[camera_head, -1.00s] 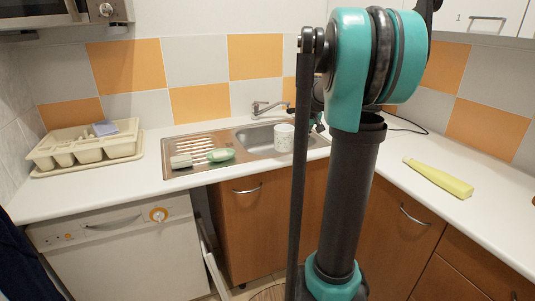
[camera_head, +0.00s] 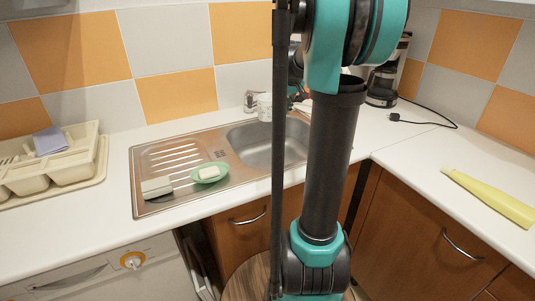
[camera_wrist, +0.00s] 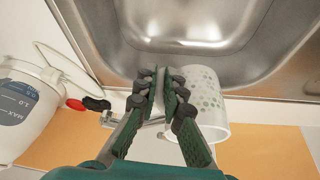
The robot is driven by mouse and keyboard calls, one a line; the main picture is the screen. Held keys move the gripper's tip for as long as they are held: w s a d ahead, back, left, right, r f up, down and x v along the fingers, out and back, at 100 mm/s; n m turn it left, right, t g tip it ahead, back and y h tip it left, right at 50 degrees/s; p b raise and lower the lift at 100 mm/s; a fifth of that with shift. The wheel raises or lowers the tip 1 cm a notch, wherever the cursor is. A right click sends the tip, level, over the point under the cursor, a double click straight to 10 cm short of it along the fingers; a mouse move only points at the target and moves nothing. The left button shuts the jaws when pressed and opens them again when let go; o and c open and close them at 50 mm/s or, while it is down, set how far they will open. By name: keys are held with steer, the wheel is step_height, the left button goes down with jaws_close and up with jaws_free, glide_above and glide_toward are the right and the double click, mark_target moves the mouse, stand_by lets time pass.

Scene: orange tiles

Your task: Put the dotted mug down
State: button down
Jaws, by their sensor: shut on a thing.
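The dotted mug (camera_wrist: 208,108) is white with grey-green dots. In the wrist view it is just right of my gripper (camera_wrist: 162,92), whose fingers are shut on its near side; I cannot tell if they hold the handle or the wall. In the head view the mug (camera_head: 264,107) shows at the back edge of the sink, next to the tap. My gripper there is mostly hidden behind my arm. Whether the mug's base touches the surface below cannot be told.
The steel sink (camera_head: 250,147) holds a green dish (camera_head: 210,173) with soap and a brush (camera_head: 157,188) on its drainer. A coffee maker (camera_head: 383,85) stands at the back right corner.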

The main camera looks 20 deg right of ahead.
step_height(320, 180, down, 20)
steer(key=shift+w+r, duration=0.1)
stand_by(0.5)
steer(key=c, duration=1.6)
jaws_free()
steer(key=shift+c, duration=0.2)
steer(key=v, duration=1.2)
